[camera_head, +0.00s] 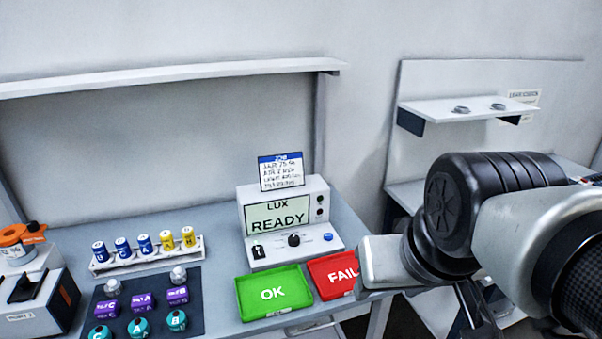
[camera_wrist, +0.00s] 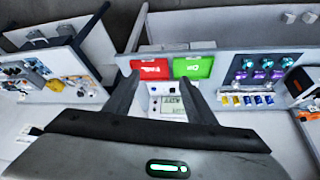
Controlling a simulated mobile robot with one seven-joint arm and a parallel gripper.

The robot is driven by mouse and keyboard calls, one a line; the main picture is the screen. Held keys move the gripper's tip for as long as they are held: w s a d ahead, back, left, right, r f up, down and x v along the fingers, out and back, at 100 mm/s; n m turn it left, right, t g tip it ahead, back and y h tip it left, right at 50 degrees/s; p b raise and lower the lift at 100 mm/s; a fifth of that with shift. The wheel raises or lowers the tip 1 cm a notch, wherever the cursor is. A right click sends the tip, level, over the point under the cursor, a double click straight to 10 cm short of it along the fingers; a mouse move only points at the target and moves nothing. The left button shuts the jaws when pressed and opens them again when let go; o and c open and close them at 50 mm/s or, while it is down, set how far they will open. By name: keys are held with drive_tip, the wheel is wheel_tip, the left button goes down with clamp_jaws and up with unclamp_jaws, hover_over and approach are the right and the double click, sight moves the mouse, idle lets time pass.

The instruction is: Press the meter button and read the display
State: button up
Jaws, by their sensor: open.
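The white meter (camera_head: 328,217) stands on the bench. Its display (camera_head: 278,213) reads "LUX READY". A round blue button (camera_head: 328,237) is at the right of its sloped front panel, with a black knob (camera_head: 293,240) in the middle and a black switch (camera_head: 258,251) at the left. In the wrist view, my gripper (camera_wrist: 158,78) is open, its fingers apart and empty. The meter (camera_wrist: 165,104) shows small and upside down beyond and between the fingers. My arm is right of the meter in the head view, clear of the button.
A green OK tray (camera_head: 246,306) and a red FAIL tray (camera_head: 323,290) lie before the meter. A job card (camera_head: 281,171) stands atop it; its small text is hard to read. A vial rack (camera_head: 100,267) and dark mat (camera_head: 196,322) are left. A shelf (camera_head: 180,72) runs above.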

clamp_jaws()
idle(0.5)
idle(1.5)
